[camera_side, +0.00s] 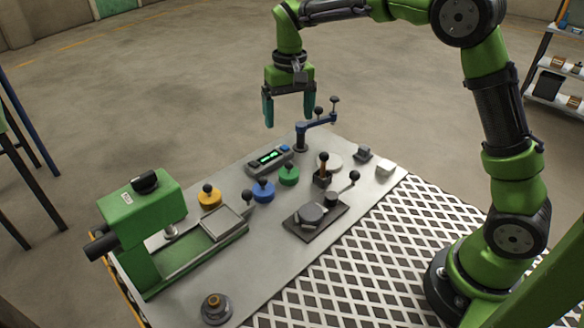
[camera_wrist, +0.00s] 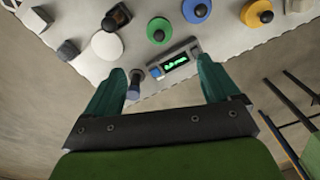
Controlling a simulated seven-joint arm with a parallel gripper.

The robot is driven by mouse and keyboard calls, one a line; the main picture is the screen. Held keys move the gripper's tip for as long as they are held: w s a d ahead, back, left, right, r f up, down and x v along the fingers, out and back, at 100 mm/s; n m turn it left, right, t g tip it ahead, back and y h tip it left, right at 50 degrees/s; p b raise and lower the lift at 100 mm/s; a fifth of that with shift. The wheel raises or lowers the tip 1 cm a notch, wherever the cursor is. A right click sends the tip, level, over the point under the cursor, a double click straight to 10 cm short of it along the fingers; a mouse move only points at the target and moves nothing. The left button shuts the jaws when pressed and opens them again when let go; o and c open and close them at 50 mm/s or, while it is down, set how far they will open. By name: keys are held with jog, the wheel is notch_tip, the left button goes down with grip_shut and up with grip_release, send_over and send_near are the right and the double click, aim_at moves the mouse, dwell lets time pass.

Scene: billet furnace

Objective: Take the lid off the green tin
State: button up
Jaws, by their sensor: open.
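The green tin (camera_side: 288,175) is a low round piece with a dark knob on top, in the middle of the table between the blue tin and the small display box. It also shows in the wrist view (camera_wrist: 159,31), near the top centre. The knob sits on it, so its lid appears to be on; the seam is too small to see. My gripper (camera_side: 290,116) is open and empty, fingers down, high above the far edge of the table, well apart from the tin.
A blue tin (camera_side: 263,190) and a yellow tin (camera_side: 210,198) stand left of the green one. The display box (camera_side: 269,159) lies behind it. A blue lever post (camera_side: 301,138), a white disc (camera_side: 329,162) and a green press (camera_side: 143,215) stand around.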

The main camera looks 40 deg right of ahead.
aim_at(289, 164)
jog(key=f, duration=1.5)
jog(key=shift+w+f, duration=0.1)
jog(key=shift+w, duration=0.1)
